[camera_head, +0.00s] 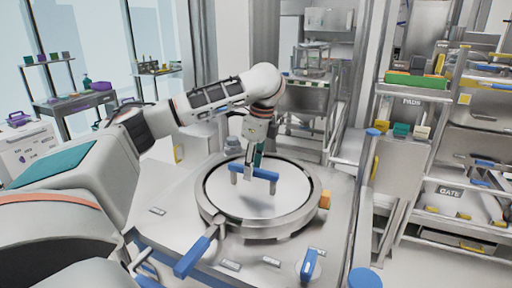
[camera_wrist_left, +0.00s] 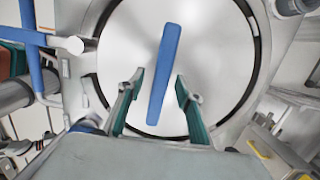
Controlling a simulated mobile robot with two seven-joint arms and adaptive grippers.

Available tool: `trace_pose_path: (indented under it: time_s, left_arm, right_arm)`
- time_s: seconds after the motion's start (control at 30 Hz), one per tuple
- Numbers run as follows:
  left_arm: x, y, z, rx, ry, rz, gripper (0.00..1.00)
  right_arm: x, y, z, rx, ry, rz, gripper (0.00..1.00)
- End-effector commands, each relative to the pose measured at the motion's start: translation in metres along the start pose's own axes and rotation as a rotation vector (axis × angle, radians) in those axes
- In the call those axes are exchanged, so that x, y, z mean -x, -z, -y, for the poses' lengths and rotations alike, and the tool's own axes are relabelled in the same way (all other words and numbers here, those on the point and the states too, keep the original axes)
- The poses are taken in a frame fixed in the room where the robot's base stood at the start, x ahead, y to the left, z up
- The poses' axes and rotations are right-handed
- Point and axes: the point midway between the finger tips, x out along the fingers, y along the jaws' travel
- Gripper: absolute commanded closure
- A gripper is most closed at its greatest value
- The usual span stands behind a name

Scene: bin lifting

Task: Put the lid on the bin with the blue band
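A round steel lid (camera_head: 292,200) with a blue bar handle (camera_head: 268,174) lies flat inside a thick steel ring (camera_head: 311,218) on a metal bench. My left gripper (camera_head: 250,172) points down at the handle. In the left wrist view, the open fingers (camera_wrist_left: 160,80) stand on either side of the blue handle (camera_wrist_left: 164,62), with gaps visible on both sides. The lid (camera_wrist_left: 218,62) fills the middle of that view. I cannot make out a bin with a blue band. My right gripper is not in view.
A blue-gripped lever (camera_head: 194,256) sticks out at the ring's front left. An orange block (camera_head: 325,200) sits at its right edge. A smaller blue handle (camera_head: 309,264) is at the bench front. A loaded shelf rack (camera_head: 418,95) stands at right, a steel cart (camera_head: 309,95) behind.

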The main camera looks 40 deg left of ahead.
Motion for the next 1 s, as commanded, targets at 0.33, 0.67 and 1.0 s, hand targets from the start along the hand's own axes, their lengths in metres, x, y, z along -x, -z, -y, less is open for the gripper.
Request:
trace_pose_path:
  time_s: [0.33,0.67,1.0]
  left_arm:
    - [0.059,0.000,0.001,0.002,0.007,-0.001,0.65]
    - [0.099,0.000,0.001,0.001,0.006,-0.001,0.65]
    - [0.107,0.000,0.000,0.001,0.004,-0.001,0.65]
  right_arm:
    - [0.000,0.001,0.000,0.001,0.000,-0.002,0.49]
    - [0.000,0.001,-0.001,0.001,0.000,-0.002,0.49]
    - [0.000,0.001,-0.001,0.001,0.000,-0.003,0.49]
